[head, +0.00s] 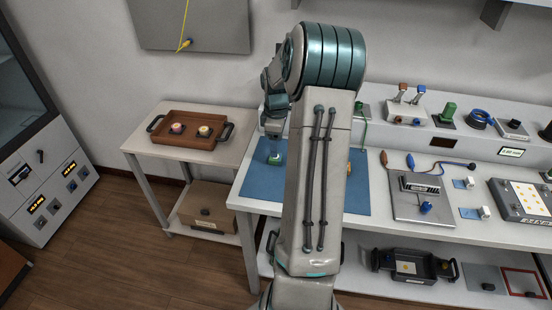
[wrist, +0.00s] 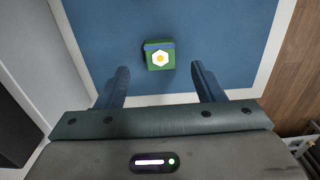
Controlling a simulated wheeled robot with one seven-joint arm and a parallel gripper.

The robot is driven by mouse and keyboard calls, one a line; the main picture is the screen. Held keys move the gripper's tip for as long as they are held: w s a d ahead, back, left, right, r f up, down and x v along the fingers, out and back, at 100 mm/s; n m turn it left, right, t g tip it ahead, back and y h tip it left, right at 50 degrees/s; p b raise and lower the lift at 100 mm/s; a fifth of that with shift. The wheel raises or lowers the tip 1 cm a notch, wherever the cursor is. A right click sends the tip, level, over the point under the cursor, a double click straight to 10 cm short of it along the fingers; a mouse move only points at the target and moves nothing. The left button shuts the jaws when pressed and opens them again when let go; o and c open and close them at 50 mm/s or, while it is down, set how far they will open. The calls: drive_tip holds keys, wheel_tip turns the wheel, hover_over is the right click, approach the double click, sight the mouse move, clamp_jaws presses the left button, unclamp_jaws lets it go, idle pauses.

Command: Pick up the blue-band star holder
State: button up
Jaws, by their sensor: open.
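The blue-band star holder (wrist: 160,61) is a small green block with a blue band along one edge and a white face with a yellow centre. It sits on the blue mat (wrist: 100,28). In the head view it is the small green thing (head: 275,160) on the mat's left part. My gripper (wrist: 160,68) is open and empty, with one finger on each side of the line to the holder. The holder shows between and just beyond the fingertips, and I see no contact. In the head view my gripper (head: 274,145) hangs just above it. My arm hides the mat's middle.
A brown tray (head: 182,142) with two small round pieces stands on the side table at left. A grey panel (head: 420,208) with tools lies right of the mat. A raised shelf (head: 470,146) with several fixtures runs behind. The mat around the holder is clear.

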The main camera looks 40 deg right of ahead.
drive_tip(key=shift+w+a+f+p, duration=0.1)
drive_tip(key=shift+f+p, duration=0.35)
drive_tip(key=shift+f, duration=2.2)
drive_tip(key=c, duration=1.1)
